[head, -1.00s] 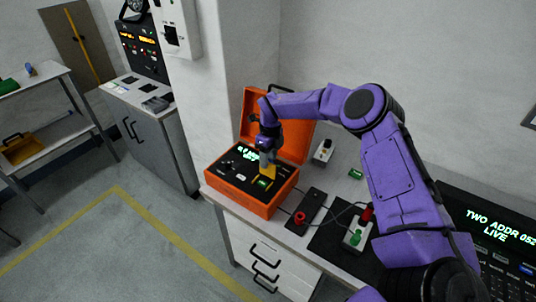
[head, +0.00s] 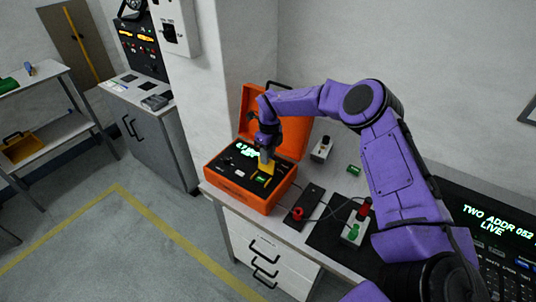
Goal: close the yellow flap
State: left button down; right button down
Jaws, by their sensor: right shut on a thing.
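The yellow flap (head: 267,168) stands raised on the black panel inside the open orange case (head: 245,198). A small green-lit part (head: 262,179) shows on the panel just in front of the flap. My right gripper (head: 265,161) reaches down into the case from the right and is shut on the yellow flap. Its fingers hide part of the flap, so the exact grip is hard to see. My left gripper is out of view.
The case's orange lid stands open behind my gripper. On the bench (head: 223,192) to the right are a black box with a red button (head: 298,213), a green and red switch box (head: 355,230) and cables. A display console (head: 498,225) sits at far right.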

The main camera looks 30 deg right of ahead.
aim_at(252, 188)
jog(key=shift+a, duration=0.15)
jog(key=a+h+b, duration=0.1)
jog(key=a+t+h+b, duration=0.1)
jog(key=h+b, duration=0.1)
jog(key=shift+s+f, duration=0.1)
jog(key=shift+s, duration=0.3)
jog(key=a+t+h+b, duration=0.1)
jog(key=h+b, duration=0.1)
jog(key=s+a+f+t+h+b, duration=0.1)
jog(key=h+b, duration=0.1)
jog(key=b, duration=0.1)
jog(key=a+f+t+h+b, duration=0.1)
jog(key=a+h+b, duration=0.1)
jog(key=h+b, duration=0.1)
jog(key=shift+s+a, duration=0.1)
jog(key=shift+s, duration=0.2)
jog(key=f+t+h+b, duration=0.1)
jog(key=h+b, duration=0.1)
jog(key=a+f+h+b, duration=0.1)
jog(key=h+b, duration=0.1)
jog(key=b, duration=0.1)
jog(key=a+f+t+h+b, duration=0.1)
jog(key=h+b, duration=0.1)
jog(key=b, duration=0.1)
jog(key=shift+s+a+t, duration=0.1)
jog(key=shift+s+t, duration=0.2)
jog(key=shift+s, duration=0.1)
jog(key=shift+a+f+t+h+b, duration=0.1)
jog(key=shift+f+t+h+b, duration=0.2)
jog(key=shift+h+b, duration=0.45)
